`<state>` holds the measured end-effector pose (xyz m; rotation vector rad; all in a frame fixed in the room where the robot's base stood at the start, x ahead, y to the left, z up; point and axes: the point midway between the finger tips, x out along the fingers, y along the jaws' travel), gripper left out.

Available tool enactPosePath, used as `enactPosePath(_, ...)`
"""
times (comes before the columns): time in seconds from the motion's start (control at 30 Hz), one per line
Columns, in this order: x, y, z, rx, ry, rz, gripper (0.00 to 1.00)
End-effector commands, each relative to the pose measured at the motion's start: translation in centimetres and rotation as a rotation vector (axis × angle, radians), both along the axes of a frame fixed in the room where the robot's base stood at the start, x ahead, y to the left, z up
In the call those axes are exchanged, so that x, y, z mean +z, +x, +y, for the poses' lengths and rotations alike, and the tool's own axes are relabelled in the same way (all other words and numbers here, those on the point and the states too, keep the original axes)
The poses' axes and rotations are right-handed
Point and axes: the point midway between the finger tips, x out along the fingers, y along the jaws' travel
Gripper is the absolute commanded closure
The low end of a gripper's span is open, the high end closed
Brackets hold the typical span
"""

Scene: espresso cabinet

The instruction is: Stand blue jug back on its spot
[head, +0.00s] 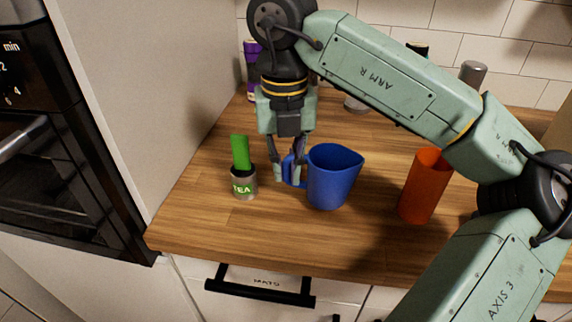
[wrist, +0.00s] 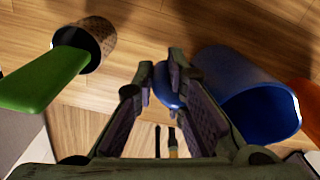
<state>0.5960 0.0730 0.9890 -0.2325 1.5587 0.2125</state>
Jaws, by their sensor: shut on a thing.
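The blue jug (head: 333,178) stands upright, at or very near the wooden countertop, with its open top up and its handle to the left. My gripper (head: 288,176) points down and is shut on the jug's handle. In the wrist view the blue handle lies between the fingers (wrist: 170,92), and the jug body (wrist: 245,92) is at the right. I cannot tell for sure whether the jug's base touches the counter. No marked spot for the jug is visible.
An orange cup (head: 424,188) stands to the right. A purple container (head: 252,66) and a grey-topped bottle (head: 472,73) are behind. The counter (head: 260,232) is clear in front.

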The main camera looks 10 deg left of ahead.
Motion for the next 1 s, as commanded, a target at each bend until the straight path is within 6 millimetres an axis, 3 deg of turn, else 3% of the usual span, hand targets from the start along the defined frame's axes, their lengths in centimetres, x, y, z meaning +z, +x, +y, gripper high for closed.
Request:
enactPosePath(0.13, -1.3, 0.0, 0.0, -0.001, 0.002, 0.0, 1.0)
enactPosePath(0.53, -2.0, 0.0, 0.0, -0.002, 0.001, -0.002, 1.0)
enactPosePath(0.57, -1.8, 0.0, 0.0, -0.002, 0.002, -0.002, 0.86)
enactPosePath(0.6, -1.8, 0.0, 0.0, -0.002, 0.002, -0.002, 0.84)
enactPosePath(0.83, -1.8, 0.0, 0.0, -0.002, 0.001, -0.001, 0.68)
enactPosePath(1.0, -1.8, 0.0, 0.0, -0.002, 0.001, -0.001, 0.68)
